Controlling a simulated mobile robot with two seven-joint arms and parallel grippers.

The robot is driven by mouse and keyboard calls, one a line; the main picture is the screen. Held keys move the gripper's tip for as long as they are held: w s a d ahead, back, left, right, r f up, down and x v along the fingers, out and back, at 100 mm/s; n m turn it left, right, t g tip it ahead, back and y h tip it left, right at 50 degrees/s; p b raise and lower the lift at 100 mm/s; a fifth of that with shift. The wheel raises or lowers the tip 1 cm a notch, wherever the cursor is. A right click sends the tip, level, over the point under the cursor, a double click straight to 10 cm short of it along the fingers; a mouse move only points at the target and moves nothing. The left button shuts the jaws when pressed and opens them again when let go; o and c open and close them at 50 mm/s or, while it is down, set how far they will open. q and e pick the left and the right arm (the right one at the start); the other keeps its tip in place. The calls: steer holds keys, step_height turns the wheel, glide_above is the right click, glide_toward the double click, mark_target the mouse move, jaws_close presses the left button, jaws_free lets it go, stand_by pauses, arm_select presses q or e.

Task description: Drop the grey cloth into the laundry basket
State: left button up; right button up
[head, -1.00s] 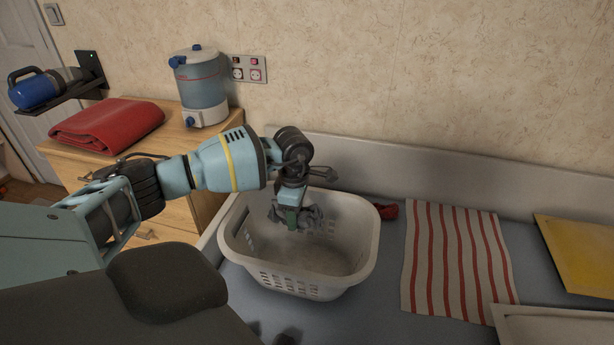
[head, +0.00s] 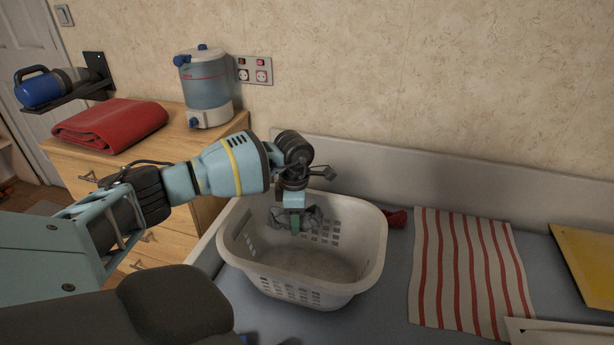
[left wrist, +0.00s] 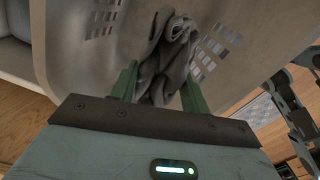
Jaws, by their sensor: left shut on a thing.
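The grey cloth (head: 310,218) is a crumpled bundle in my left gripper (head: 296,224), whose green fingers are shut on it. In the left wrist view the cloth (left wrist: 168,50) hangs in folds between the two fingers (left wrist: 158,85). The white laundry basket (head: 376,255) stands on the grey counter, and its slotted wall (left wrist: 75,40) fills much of the left wrist view. The gripper and cloth are inside the basket's opening, near its back wall, above the bare floor of the basket. My right gripper is not in view.
Right of the basket lie a dark red item (head: 397,219), a red-striped towel (head: 455,265) and a yellow board (head: 590,255). A wooden cabinet (head: 75,172) at left carries a folded red cloth (head: 110,124) and a water dispenser (head: 207,90). A blue flashlight (head: 40,88) sits on a wall shelf.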

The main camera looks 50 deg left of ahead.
arm_select(q)
steer(key=shift+f+b, duration=0.45)
steer(key=shift+f, duration=0.6)
steer(key=o, duration=1)
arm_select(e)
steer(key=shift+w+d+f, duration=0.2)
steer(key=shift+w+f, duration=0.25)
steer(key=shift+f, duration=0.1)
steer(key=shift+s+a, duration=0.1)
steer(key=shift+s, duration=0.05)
arm_select(q)
steer(key=shift+r, duration=0.45)
step_height(320, 180, up, 7)
steer(key=shift+r, duration=0.1)
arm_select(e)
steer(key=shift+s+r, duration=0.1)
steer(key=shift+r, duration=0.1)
